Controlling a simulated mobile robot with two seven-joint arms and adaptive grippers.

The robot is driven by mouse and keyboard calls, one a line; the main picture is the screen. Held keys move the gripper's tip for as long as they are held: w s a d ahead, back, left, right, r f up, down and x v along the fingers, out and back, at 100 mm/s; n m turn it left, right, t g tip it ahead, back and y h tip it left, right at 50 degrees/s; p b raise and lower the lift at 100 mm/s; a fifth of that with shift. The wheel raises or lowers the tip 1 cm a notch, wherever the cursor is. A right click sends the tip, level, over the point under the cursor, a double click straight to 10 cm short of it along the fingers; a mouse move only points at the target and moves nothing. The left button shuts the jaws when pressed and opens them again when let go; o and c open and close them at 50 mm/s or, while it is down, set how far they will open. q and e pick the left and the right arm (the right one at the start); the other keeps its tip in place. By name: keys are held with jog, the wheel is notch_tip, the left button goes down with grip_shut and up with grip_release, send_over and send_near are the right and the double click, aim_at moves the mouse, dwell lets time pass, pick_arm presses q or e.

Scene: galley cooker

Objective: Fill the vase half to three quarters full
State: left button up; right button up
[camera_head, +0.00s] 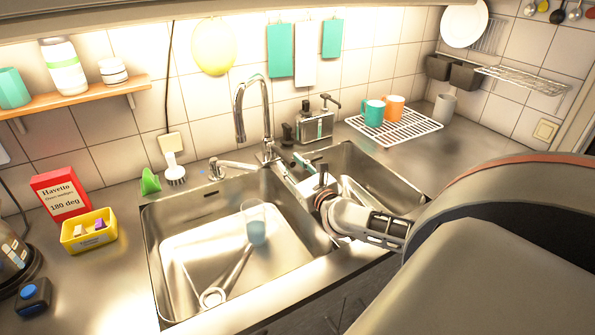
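A clear glass vessel, which looks like the vase (254,223), stands in the left sink basin (178,222). Its lower half or so looks blue; I cannot tell for sure whether that is water or tinted glass. The chrome tap (239,113) rises behind the sink, with its spout over the back of the left basin. No stream of water is visible from it. My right gripper (293,168) is over the divider between the basins, close to the tap's base, apart from the vase. Its fingers are small and partly hidden. My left gripper is out of view.
A long grey utensil (228,278) lies in the left basin. The right basin (372,168) is partly covered by my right arm. A dish rack (408,128) with mugs stands behind right. A yellow box (88,230) and red box (61,193) stand left.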

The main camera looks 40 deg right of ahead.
jog(key=shift+v, duration=1.9)
